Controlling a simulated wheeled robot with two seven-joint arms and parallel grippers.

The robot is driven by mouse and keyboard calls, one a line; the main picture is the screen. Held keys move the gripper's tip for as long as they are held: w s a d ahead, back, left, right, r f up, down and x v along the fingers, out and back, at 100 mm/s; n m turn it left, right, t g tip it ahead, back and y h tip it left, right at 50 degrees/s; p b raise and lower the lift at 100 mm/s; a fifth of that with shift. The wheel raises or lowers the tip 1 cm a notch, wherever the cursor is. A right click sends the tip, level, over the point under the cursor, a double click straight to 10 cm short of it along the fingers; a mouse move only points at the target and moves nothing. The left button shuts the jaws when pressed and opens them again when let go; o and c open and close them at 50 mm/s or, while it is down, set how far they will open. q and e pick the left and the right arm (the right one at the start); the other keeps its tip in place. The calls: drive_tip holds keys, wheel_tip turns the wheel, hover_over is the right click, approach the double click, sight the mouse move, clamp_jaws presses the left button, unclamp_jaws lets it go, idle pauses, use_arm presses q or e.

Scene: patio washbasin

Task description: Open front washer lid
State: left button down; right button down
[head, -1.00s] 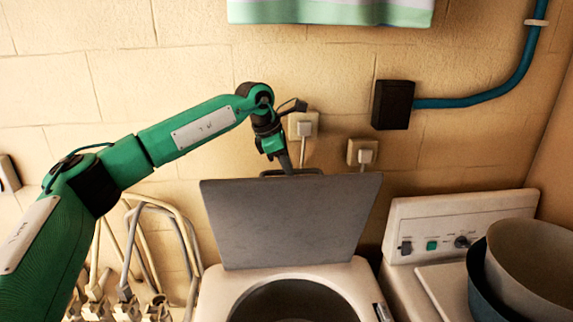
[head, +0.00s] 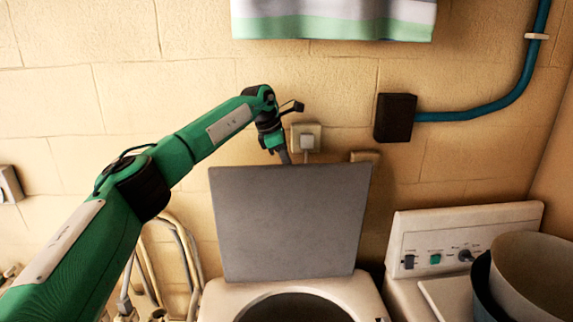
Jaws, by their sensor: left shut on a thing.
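The front washer (head: 362,297) stands at the bottom centre, its round opening uncovered. Its grey lid (head: 290,222) is raised and stands close to upright behind the opening, in front of the brick wall. My left gripper (head: 284,158) is at the lid's top edge, left of its middle. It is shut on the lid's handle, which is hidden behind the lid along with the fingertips. My right gripper is not in the view.
A second machine with a control panel (head: 462,243) stands at the right, with bowls (head: 537,270) on it. Hoses (head: 183,250) hang at the left. A striped cloth (head: 335,15) hangs above.

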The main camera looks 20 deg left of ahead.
use_arm(q)
drive_tip(key=shift+w+a, duration=0.25)
drive_tip(key=shift+w, duration=0.3)
drive_tip(key=c, duration=1.4)
unclamp_jaws()
drive_tip(key=shift+f, duration=0.1)
drive_tip(key=b+v, duration=0.3)
drive_tip(key=v, duration=0.2)
drive_tip(key=shift+a, duration=0.1)
drive_tip(key=v, duration=0.8)
drive_tip(key=shift+r+b, duration=0.3)
drive_tip(key=shift+r, duration=0.05)
